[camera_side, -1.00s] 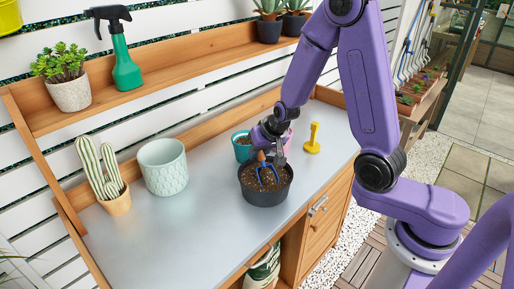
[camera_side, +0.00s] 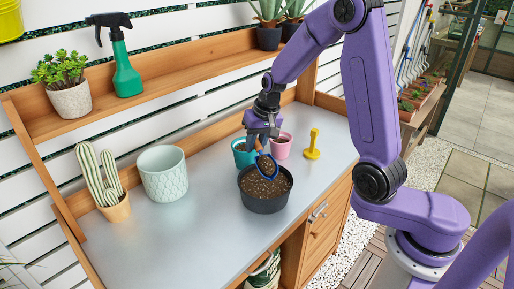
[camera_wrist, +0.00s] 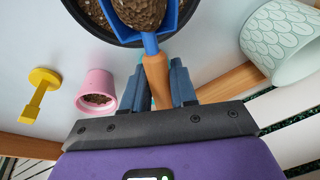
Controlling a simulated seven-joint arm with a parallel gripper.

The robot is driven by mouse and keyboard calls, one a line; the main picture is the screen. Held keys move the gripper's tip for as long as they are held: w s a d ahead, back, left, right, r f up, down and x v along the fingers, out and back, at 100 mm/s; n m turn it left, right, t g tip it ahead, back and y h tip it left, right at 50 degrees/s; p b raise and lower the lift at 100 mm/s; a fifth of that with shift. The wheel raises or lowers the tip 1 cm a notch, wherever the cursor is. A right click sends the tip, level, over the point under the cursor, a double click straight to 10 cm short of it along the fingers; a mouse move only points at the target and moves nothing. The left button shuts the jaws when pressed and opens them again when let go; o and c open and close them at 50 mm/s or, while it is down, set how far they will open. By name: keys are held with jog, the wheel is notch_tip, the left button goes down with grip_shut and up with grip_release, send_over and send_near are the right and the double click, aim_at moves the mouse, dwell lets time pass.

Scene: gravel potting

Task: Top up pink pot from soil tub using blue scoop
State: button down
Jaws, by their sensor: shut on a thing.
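The blue scoop (camera_side: 270,175) holds a heap of dark, speckled soil. It hangs over the black soil tub (camera_side: 264,205), and the wrist view shows the scoop (camera_wrist: 150,42) with its load at the top edge. My gripper (camera_wrist: 158,82) is shut on the scoop's wooden handle (camera_wrist: 157,75). In the side view, my gripper (camera_side: 261,137) is above the back of the tub. The pink pot (camera_side: 281,149) stands behind and right of the tub, upright. In the wrist view, the pink pot (camera_wrist: 97,84) has some soil low inside.
A teal pot (camera_side: 243,156) stands just left of the pink pot. A yellow tool (camera_side: 312,146) stands upright to the right. A large pale green pot (camera_side: 163,174) and a cactus (camera_side: 106,182) are at left. The bench front is clear.

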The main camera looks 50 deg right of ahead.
jog(key=shift+w+d+r+g, duration=0.15)
jog(key=shift+w+r+g, duration=0.1)
jog(key=shift+r, duration=0.25)
jog(key=shift+w+d+r+g, duration=0.1)
jog(key=shift+w+r+g, duration=0.1)
jog(key=shift+r, duration=0.25)
jog(key=shift+w+r, duration=0.1)
jog(key=w+d+m, duration=0.2)
jog(key=w+d, duration=0.3)
jog(key=d, duration=0.7)
jog(key=w+d+r+m+h, duration=0.1)
jog(key=w+d, duration=0.4)
jog(key=d, duration=0.7)
jog(key=shift+w+d+m+t, duration=0.15)
jog(key=shift+d+m+t, duration=0.25)
jog(key=shift+m, duration=0.3)
jog(key=shift+a+f, duration=0.1)
jog(key=shift+f, duration=0.05)
jog(key=shift+f, duration=1.6)
jog(key=shift+a, duration=0.1)
